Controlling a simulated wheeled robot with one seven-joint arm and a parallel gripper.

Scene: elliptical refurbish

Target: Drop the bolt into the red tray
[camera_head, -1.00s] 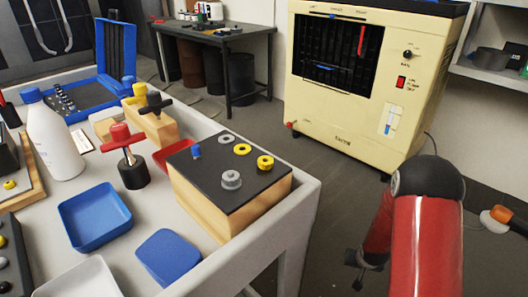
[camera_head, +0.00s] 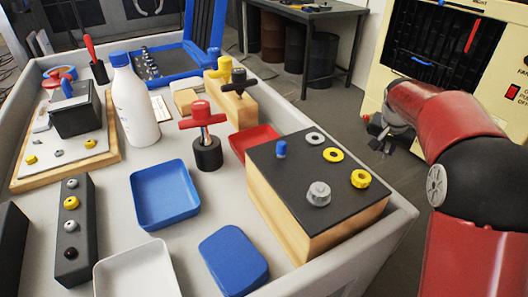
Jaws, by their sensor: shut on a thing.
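The red tray (camera_head: 247,141) lies on the bench, partly hidden behind the wooden box. My gripper (camera_head: 379,138) hangs at the end of my red arm, over the floor to the right of the bench and well apart from the tray. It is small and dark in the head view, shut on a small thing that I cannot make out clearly. I cannot tell by sight whether this is the bolt. A small blue peg (camera_head: 281,149) stands on the black top of the wooden box (camera_head: 290,215).
A grey knob (camera_head: 318,193) and several rings sit on the box top. A red-handled tool (camera_head: 206,150) stands left of the red tray. A blue tray (camera_head: 165,194), white bottle (camera_head: 134,105) and white tray (camera_head: 137,270) are further left. The bench has a raised rim (camera_head: 400,222).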

